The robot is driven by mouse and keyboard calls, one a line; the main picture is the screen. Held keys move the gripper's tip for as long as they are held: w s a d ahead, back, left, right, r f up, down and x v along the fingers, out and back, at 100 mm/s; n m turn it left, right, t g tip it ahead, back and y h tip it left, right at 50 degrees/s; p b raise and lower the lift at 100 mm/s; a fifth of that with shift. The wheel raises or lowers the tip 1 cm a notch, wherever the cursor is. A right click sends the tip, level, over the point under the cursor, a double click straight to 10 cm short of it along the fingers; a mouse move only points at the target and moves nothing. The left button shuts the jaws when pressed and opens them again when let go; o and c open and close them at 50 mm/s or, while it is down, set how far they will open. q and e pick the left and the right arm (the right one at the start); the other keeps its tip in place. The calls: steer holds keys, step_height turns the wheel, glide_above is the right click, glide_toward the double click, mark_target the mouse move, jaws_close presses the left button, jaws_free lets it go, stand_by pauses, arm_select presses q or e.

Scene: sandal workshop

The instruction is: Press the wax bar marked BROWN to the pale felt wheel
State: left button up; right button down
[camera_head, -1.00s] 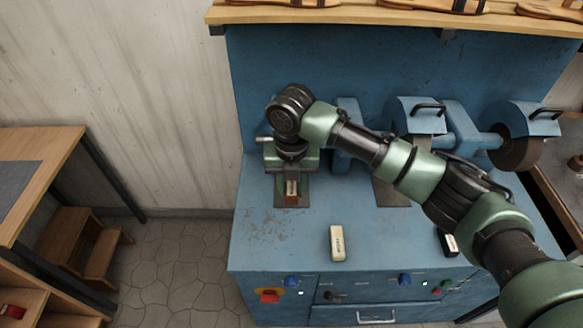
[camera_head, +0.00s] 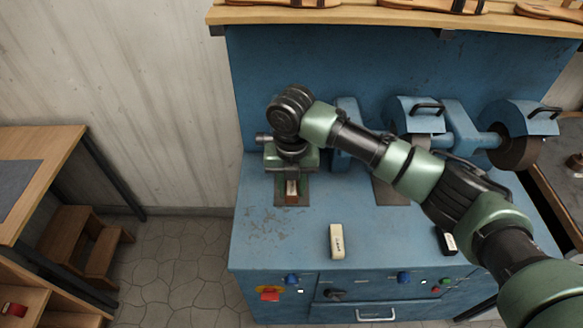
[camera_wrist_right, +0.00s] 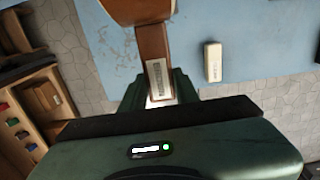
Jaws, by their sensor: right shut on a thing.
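My right gripper (camera_wrist_right: 158,92) points down over the left part of the blue bench and is shut on a brown wax bar (camera_wrist_right: 153,50) with a pale label. The bar's labelled end also shows below the gripper in the head view (camera_head: 291,188); its lettering is too small to read. A pale grey wheel (camera_head: 421,140) shows partly under the middle blue guard, to the right of the gripper and apart from the bar. I cannot tell if it is felt. The area behind my right gripper is hidden. My left gripper is not in view.
A cream bar (camera_head: 337,241) and a black bar (camera_head: 447,242) lie on the blue bench (camera_head: 390,235). A dark brown wheel (camera_head: 517,152) is at the right. A shelf with sandals (camera_head: 440,20) runs above. Bare bench lies between gripper and cream bar.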

steer(key=shift+s+f+p, duration=0.15)
steer(key=shift+s+p, duration=0.7)
steer(key=shift+s, duration=0.1)
steer(key=s+p, duration=0.1)
steer(key=s, duration=0.1)
steer(key=s+f+p, duration=0.1)
steer(key=s, duration=0.1)
steer(key=shift+s+f+p, duration=0.2)
steer(key=shift+s+p, duration=0.1)
steer(key=shift+s, duration=0.1)
steer(key=shift+d, duration=0.1)
